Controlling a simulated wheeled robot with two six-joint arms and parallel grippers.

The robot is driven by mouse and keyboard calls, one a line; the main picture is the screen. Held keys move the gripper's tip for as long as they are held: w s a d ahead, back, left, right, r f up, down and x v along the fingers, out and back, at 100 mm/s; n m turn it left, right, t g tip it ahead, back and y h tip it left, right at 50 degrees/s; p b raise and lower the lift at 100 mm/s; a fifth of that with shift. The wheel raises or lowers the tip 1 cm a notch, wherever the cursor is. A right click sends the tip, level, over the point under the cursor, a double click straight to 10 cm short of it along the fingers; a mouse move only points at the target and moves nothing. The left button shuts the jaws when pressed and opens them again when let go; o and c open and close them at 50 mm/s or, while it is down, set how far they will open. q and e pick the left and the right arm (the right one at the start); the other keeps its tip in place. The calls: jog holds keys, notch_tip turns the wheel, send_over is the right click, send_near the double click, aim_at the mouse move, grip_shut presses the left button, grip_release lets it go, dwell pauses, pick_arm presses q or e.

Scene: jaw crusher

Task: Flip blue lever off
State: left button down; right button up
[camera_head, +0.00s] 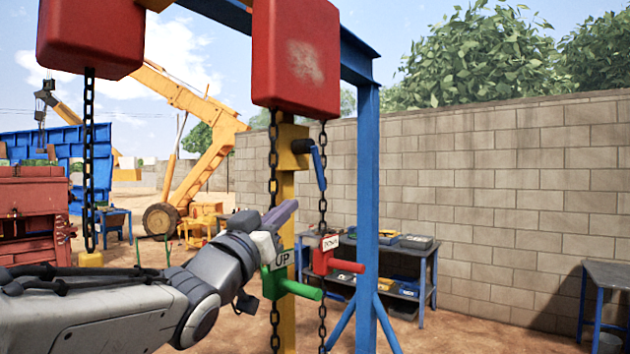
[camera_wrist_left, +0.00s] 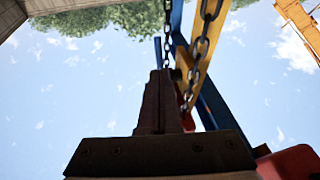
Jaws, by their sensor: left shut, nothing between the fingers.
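The blue lever (camera_head: 318,167) sits on a yellow box (camera_head: 294,148) high on the yellow post; it hangs down, slightly tilted. My left gripper (camera_head: 288,208) is shut and empty, below and left of the lever and apart from it, pointing up and right. In the left wrist view, the shut fingers (camera_wrist_left: 161,85) point up toward a thin blue piece (camera_wrist_left: 157,52) that looks like the lever. My right gripper is not in view.
Chains (camera_head: 322,220) hang close by on both sides of the post. A green "UP" handle (camera_head: 298,288) and a red handle (camera_head: 345,265) stick out below the gripper. A blue steel post (camera_head: 367,190) stands to the right, a red hoist block (camera_head: 296,60) above.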

aim_at(319, 180)
pick_arm(q)
jog(key=p+x, duration=0.5)
jog(key=x, duration=0.4)
jog(key=shift+w+d+r, duration=0.2)
jog(key=shift+w+r, duration=0.1)
jog(key=shift+w+d+p, duration=0.2)
jog(key=shift+w+p, duration=0.3)
